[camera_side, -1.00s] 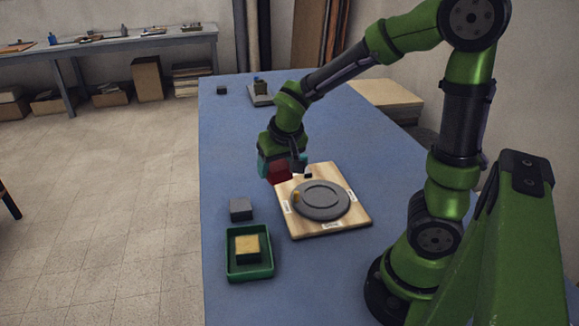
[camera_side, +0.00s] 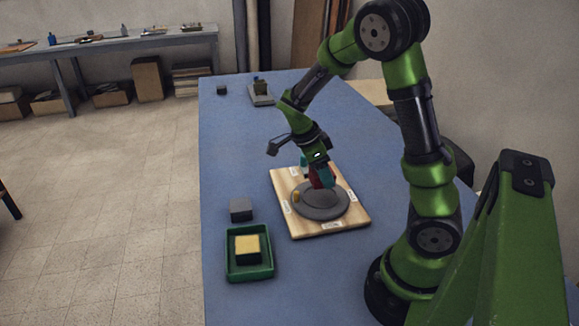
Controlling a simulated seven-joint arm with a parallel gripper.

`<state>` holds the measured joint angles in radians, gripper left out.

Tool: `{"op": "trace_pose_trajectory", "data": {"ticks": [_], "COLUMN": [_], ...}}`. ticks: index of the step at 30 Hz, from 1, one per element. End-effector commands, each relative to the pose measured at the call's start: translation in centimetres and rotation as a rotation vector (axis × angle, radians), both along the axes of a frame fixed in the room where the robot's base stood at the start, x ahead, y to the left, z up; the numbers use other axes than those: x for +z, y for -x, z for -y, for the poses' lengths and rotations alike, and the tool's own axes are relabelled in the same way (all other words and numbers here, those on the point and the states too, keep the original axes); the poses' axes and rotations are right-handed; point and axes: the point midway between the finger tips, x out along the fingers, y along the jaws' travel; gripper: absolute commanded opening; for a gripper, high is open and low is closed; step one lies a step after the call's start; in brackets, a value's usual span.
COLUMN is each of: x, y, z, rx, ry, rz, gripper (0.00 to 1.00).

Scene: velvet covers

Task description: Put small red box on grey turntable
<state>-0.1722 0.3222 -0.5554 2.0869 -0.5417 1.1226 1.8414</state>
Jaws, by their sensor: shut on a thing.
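The small red box (camera_side: 316,179) is between the teal fingers of my gripper (camera_side: 320,177), which is shut on it. The box is tilted and partly hidden by the fingers. It is over the back part of the round grey turntable (camera_side: 322,207). I cannot tell whether the box touches the turntable.
A small dark block (camera_side: 222,90) and a grey device (camera_side: 261,95) are at the far end. The blue table (camera_side: 235,140) is clear between.

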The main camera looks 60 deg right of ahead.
Motion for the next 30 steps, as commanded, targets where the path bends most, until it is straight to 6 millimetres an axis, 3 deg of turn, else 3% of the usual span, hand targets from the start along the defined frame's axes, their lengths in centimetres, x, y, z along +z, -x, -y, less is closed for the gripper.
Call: {"op": "trace_pose_trajectory", "data": {"ticks": [10, 22, 23, 27, 30], "x": [-4.3, -4.9, -4.9, -4.8, -4.8], "y": [0.0, 0.0, 0.0, 0.0, 0.0], "z": [0.0, 0.0, 0.0, 0.0, 0.0], "rx": [0.004, 0.005, 0.005, 0.005, 0.005], "ry": [0.000, -0.001, -0.001, -0.001, -0.001], "rz": [-0.002, 0.001, 0.002, 0.002, 0.002], "gripper": [0.33, 0.33, 0.66, 0.88, 0.89]}}
